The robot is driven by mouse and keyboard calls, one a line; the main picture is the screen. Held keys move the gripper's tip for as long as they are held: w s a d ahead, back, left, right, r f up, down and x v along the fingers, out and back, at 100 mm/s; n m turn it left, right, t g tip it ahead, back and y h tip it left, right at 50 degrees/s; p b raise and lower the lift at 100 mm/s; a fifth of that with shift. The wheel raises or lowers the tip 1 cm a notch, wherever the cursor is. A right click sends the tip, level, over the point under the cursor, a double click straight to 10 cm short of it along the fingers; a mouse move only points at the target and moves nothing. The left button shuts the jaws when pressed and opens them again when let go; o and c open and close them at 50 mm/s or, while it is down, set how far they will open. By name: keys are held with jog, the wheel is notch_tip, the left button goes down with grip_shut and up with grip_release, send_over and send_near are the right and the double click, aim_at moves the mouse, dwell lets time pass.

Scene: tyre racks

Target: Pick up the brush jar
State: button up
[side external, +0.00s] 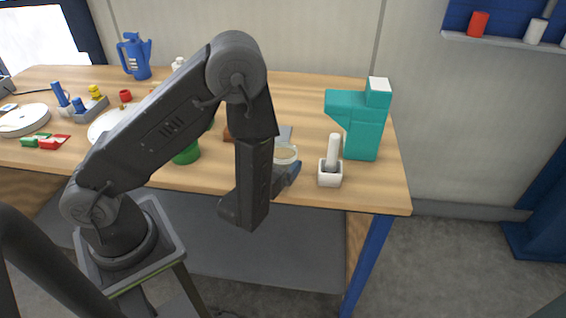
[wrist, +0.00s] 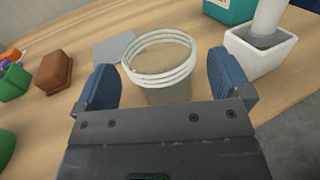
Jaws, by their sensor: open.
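A see-through jar with a ridged white rim and tan contents, which I take as the brush jar, stands on the wooden table (side external: 375,185) near its front edge. It shows in the wrist view (wrist: 160,62) and partly behind my wrist in the side view (side external: 286,153). No brush shows in it. My gripper (wrist: 163,80) is open, with one blue finger to the left of the jar and one to the right. A gap shows on the right; the jar is not clamped. In the side view my gripper (side external: 289,172) is at the jar's near side.
A white square pot with an upright white cylinder (side external: 330,172) stands close right of the jar. A teal machine (side external: 364,130) is behind it. A brown block (wrist: 54,72), a grey flat piece (wrist: 114,48) and a green cup (side external: 187,154) lie to the left.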

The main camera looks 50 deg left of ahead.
jog(key=shift+w+a, duration=0.2)
jog(key=shift+w, duration=0.25)
jog(key=c, duration=1.1)
jog(key=shift+c, duration=0.2)
jog(key=shift+r, duration=0.1)
